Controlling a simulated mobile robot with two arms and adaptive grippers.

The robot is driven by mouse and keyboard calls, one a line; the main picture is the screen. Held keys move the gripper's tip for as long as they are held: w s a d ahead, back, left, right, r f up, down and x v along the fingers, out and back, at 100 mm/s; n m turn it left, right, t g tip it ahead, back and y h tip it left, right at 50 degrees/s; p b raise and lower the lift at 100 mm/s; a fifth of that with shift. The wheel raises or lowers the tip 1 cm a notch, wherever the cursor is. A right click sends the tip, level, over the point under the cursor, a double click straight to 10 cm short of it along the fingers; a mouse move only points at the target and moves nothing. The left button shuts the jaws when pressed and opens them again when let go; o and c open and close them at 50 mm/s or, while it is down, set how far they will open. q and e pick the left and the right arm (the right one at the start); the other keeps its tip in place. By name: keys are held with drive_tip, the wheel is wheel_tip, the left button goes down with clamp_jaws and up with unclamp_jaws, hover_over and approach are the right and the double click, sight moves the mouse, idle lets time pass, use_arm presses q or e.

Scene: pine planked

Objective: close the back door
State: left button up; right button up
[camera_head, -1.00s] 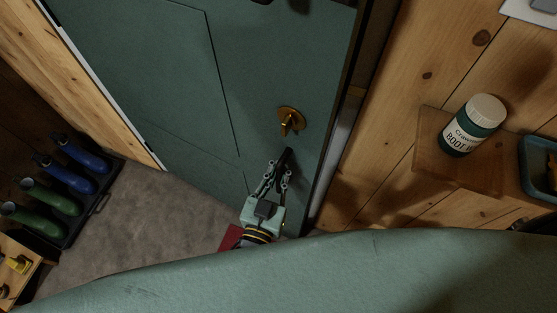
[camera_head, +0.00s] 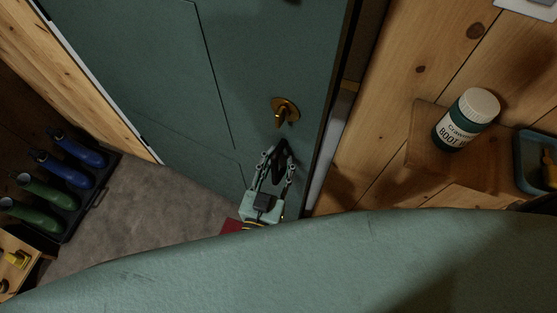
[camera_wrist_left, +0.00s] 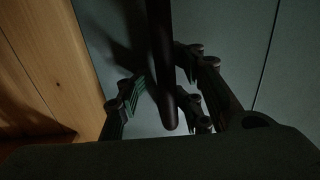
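The back door (camera_head: 255,70) is a dark green panel filling the upper middle of the head view. A brass fitting (camera_head: 285,110) sits near its right edge. A dark strip runs along that edge; I cannot tell how far the door stands from its frame. My left gripper (camera_head: 279,152) is just below the brass fitting, in front of the door, with its fingers spread. In the left wrist view, a dark round-ended bar (camera_wrist_left: 160,60) lies between the fingers, with the green door behind; no firm grip shows. My right gripper is not in view.
A wooden shelf (camera_head: 424,140) on the right plank wall holds a white-capped jar (camera_head: 466,120). A blue tray (camera_head: 530,158) is at the far right. Boots (camera_head: 48,190) stand on a black rack at the left. Grey floor (camera_head: 160,205) is clear between rack and door.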

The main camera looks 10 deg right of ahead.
use_arm(q)
drive_tip(key=shift+w+a, duration=0.1)
drive_tip(key=shift+w, duration=0.05)
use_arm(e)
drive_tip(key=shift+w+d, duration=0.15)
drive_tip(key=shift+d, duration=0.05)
use_arm(q)
drive_tip(key=v, duration=1.2)
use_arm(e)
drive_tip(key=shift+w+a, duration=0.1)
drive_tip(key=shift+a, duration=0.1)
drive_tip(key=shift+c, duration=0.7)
